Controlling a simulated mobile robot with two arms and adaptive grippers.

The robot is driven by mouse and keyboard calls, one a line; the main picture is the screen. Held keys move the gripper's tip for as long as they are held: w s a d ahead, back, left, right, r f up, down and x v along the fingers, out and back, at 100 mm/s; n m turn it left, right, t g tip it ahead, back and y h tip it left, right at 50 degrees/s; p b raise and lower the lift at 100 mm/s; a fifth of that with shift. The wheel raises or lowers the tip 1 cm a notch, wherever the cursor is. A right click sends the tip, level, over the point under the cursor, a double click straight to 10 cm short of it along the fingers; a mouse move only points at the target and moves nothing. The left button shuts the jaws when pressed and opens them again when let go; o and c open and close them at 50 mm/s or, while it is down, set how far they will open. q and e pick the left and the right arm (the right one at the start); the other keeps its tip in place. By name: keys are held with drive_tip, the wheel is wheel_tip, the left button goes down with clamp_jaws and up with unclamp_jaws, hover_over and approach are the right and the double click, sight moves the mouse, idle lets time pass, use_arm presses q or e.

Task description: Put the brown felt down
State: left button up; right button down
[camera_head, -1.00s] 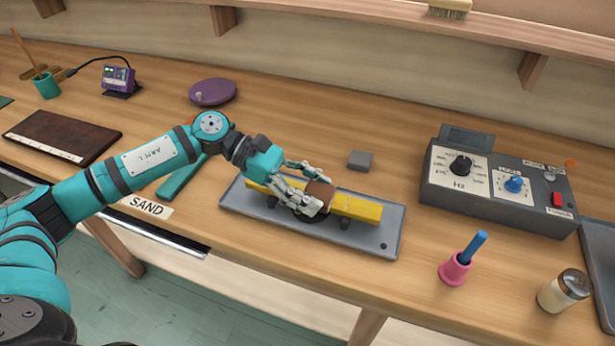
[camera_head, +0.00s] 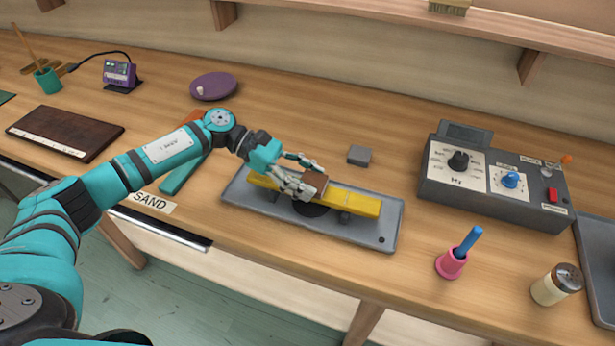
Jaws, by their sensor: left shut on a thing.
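The brown felt (camera_head: 316,181) is a small brown block in my left gripper (camera_head: 307,180). My left gripper is shut on it, over the middle of a yellow bar (camera_head: 355,204). The bar lies along a grey tray (camera_head: 239,203) on dark supports. A dark round thing (camera_head: 312,209) shows below the gripper, partly covered by the bar. I cannot tell whether the felt touches the bar. My right gripper is not in view.
A small grey block (camera_head: 359,155) lies behind the tray. A grey control box (camera_head: 500,185) with knobs stands to the right. A pink holder (camera_head: 451,263) and a shaker (camera_head: 556,285) stand near the front edge. A purple dish (camera_head: 214,87) is at the back.

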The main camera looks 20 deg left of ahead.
use_arm(q)
drive_tip(key=shift+f, duration=0.3)
drive_tip(key=o, duration=0.8)
drive_tip(key=shift+r, duration=0.1)
drive_tip(key=shift+o, duration=0.2)
